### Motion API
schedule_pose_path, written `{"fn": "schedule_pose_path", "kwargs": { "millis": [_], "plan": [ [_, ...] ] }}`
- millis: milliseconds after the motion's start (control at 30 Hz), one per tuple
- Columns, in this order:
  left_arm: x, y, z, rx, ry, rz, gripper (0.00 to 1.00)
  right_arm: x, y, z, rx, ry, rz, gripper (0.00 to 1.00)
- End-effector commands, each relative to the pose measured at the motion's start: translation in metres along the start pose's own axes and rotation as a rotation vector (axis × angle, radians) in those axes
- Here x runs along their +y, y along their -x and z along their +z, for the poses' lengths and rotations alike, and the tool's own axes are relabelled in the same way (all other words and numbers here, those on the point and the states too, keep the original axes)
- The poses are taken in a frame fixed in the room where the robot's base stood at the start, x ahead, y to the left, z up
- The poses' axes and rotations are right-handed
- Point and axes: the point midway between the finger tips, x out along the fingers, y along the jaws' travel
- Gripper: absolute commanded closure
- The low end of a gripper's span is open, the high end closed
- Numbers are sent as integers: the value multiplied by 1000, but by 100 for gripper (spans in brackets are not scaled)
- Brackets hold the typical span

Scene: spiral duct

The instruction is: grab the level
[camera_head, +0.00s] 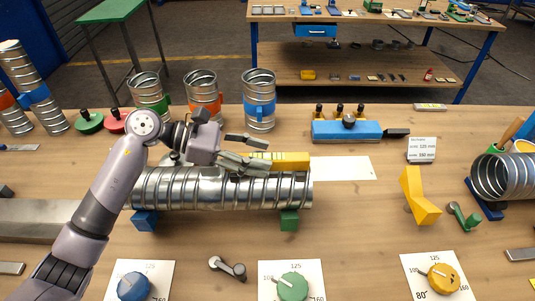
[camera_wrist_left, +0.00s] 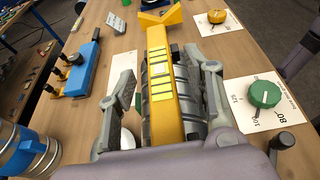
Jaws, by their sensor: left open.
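The level is a yellow bar (camera_head: 285,160) lying along the top of a horizontal spiral metal duct (camera_head: 225,190). In the left wrist view the level (camera_wrist_left: 162,70) runs away from me between the fingers, with pale yellow marks and a small vial window on its upper face. My left gripper (camera_head: 255,152) is open at the level's left end. In the wrist view its two fingers (camera_wrist_left: 168,82) stand on either side of the level, apart from each other. Part of the level's near end is hidden by the gripper in the head view. My right gripper is not seen.
The duct rests on a blue support (camera_head: 145,220) and a green support (camera_head: 289,220). Upright duct pieces (camera_head: 259,100) stand behind it. A blue block tool (camera_head: 345,130) lies at the back, and a yellow angled piece (camera_head: 418,197) stands right. Dial cards line the front.

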Motion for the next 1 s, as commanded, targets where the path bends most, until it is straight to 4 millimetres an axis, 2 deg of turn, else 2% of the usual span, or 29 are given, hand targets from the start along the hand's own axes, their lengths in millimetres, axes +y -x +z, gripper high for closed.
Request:
{"fn": "schedule_pose_path", "kwargs": {
  "millis": [267,900,1000],
  "plan": [
    [0,-4,-1,1,-1,1,53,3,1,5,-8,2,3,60],
    [0,-3,-1,1,-1,1,96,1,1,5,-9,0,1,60],
    [0,-3,-1,1,-1,1,100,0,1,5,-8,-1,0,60]
  ]
}}
